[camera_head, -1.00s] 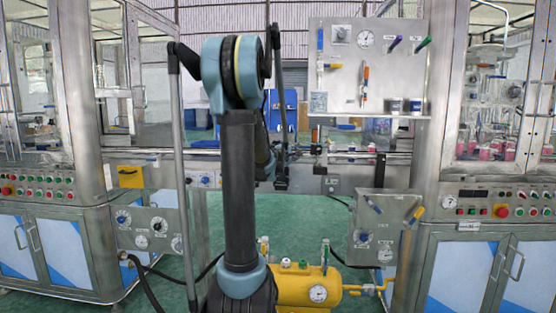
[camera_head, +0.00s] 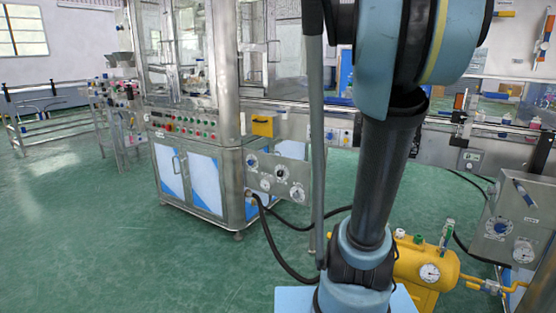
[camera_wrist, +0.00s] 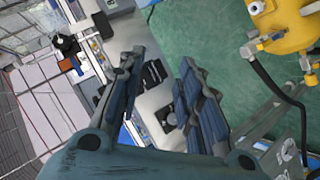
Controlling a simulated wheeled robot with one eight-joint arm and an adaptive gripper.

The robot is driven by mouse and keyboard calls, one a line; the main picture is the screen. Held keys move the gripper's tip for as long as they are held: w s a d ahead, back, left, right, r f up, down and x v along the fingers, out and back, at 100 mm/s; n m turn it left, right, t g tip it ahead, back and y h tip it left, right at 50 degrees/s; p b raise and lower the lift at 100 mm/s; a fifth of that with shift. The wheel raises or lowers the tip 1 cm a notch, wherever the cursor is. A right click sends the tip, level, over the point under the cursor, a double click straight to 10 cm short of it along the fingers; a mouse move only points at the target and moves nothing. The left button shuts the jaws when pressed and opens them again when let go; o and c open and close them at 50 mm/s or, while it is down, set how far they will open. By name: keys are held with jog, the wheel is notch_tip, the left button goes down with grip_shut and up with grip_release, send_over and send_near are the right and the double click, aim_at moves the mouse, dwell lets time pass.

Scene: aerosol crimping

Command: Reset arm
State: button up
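My arm (camera_head: 380,185) rises from its base at the lower right of the head view, and its upper joint reaches the top edge. My gripper (camera_wrist: 162,62) shows in the wrist view with its two dark fingers apart. The space between them is empty, with grey machine panels and green floor behind. The head view does not show my gripper's fingers.
A steel machine cabinet (camera_head: 200,165) with a button panel stands left of my arm. A yellow tank (camera_head: 428,268) with a gauge is close on the right, and it also shows in the wrist view (camera_wrist: 285,25). A black hose (camera_head: 268,235) crosses the floor. Green floor (camera_head: 90,230) is open at left.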

jog(key=s+a+f+g+y, duration=0.1)
jog(key=s+a+f+y, duration=0.2)
jog(key=s+a+f, duration=0.3)
jog(key=s+a+f+g+y, duration=0.2)
jog(key=s+a+f, duration=0.4)
jog(key=a, duration=0.5)
jog(key=s+a+f+g+y, duration=0.1)
jog(key=s+a+f+y, duration=0.4)
jog(key=s+a, duration=0.4)
jog(key=shift+s+a+f, duration=0.25)
jog(key=shift+s+f, duration=0.05)
jog(key=shift+f, duration=0.2)
jog(key=shift+w+f+g, duration=0.2)
jog(key=shift+w+g, duration=0.1)
jog(key=shift+w, duration=0.15)
